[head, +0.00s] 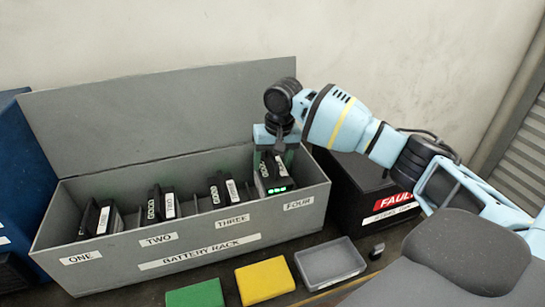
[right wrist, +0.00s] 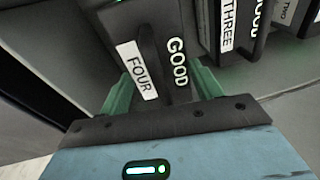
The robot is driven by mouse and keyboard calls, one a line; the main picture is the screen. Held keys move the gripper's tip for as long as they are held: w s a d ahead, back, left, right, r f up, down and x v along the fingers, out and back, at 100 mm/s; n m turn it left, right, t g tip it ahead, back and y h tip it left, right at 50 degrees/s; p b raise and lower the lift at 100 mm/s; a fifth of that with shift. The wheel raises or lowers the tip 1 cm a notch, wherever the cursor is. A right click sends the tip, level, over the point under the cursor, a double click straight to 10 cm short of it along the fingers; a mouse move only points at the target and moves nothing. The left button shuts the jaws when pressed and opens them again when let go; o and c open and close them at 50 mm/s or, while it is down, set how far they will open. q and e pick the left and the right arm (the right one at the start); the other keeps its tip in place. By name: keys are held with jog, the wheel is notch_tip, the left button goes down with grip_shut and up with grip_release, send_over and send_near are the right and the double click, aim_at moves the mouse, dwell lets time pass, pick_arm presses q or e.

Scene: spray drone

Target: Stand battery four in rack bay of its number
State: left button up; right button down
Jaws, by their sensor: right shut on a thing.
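Battery four (head: 273,173) is a black block with green lights on top, inside the bay labelled FOUR at the right end of the grey battery rack (head: 190,247). Its FOUR and GOOD labels show in the right wrist view (right wrist: 158,60). My right gripper (head: 275,148) reaches down from above and is shut on battery four; its green fingers (right wrist: 160,90) lie on either side of it. The battery looks close to upright. Its lower end is hidden by the rack's front wall, so I cannot tell whether it touches the bottom. My left gripper is not in view.
Black batteries stand in bays ONE (head: 100,218), TWO (head: 161,203) and THREE (head: 223,190). A black FAULT box (head: 355,180) is right of the rack. Green (head: 196,294), yellow (head: 264,281) and grey (head: 330,263) pieces lie in front. A blue container (head: 15,200) is at left.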

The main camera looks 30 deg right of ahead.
aim_at(273, 166)
jog(key=shift+r, duration=0.3)
jog(key=shift+w+f, duration=0.1)
jog(key=shift+f, duration=2.35)
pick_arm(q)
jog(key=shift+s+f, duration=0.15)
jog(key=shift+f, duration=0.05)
pick_arm(e)
jog(key=shift+c, duration=1.4)
grip_release()
jog(key=shift+s+f, duration=0.2)
jog(key=r, duration=0.3)
jog(key=s+r, duration=0.1)
jog(key=r, duration=0.6)
jog(key=shift+s+d+r+p, duration=0.2)
jog(key=shift+d+r+p, duration=0.15)
jog(key=shift+p, duration=0.05)
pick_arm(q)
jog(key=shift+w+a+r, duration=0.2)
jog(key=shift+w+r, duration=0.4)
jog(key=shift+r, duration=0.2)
pick_arm(e)
jog(key=shift+s+r, duration=0.1)
jog(key=shift+r, duration=0.45)
